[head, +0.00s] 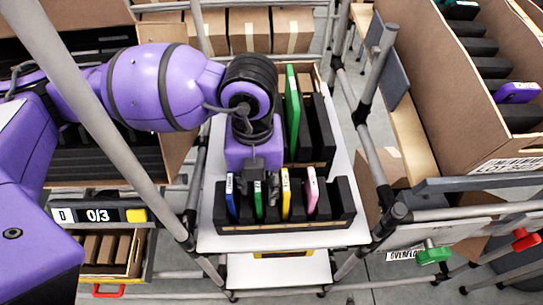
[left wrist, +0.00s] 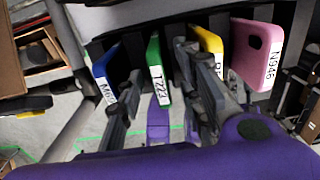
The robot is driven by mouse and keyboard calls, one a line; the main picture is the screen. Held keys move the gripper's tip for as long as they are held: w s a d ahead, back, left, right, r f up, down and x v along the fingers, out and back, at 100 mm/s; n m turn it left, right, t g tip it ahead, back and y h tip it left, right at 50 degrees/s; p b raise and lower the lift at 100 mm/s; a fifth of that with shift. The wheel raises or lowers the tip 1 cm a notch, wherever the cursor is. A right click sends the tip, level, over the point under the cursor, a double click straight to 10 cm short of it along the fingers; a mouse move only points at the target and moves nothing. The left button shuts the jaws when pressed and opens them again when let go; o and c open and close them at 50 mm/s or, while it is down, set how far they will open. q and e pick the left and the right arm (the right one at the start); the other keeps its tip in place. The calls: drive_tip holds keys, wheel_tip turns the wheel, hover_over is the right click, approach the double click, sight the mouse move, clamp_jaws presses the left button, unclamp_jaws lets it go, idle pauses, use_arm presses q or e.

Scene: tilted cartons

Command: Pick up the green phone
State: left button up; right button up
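The green phone (left wrist: 154,66), with a white label reading T223, stands on edge in the front black rack (head: 286,228). It also shows in the head view (head: 258,206), partly hidden by my gripper. A blue phone (left wrist: 104,68) is left of it; a yellow phone (left wrist: 211,42) and a pink phone (left wrist: 258,50) are right of it. My left gripper (left wrist: 158,72) is open and empty above the rack, pointing down, with one finger on each side of the green phone. Whether a finger touches a phone I cannot tell. My right gripper is not in view.
A larger green item (head: 292,105) stands among black slabs in the carton behind the rack. Grey frame posts (head: 372,165) stand on both sides of the white shelf (head: 345,185). A large tilted carton (head: 440,110) at right holds black items and a purple one (head: 516,92).

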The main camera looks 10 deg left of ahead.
use_arm(q)
clamp_jaws()
drive_tip(key=shift+r, duration=0.1)
idle(0.3)
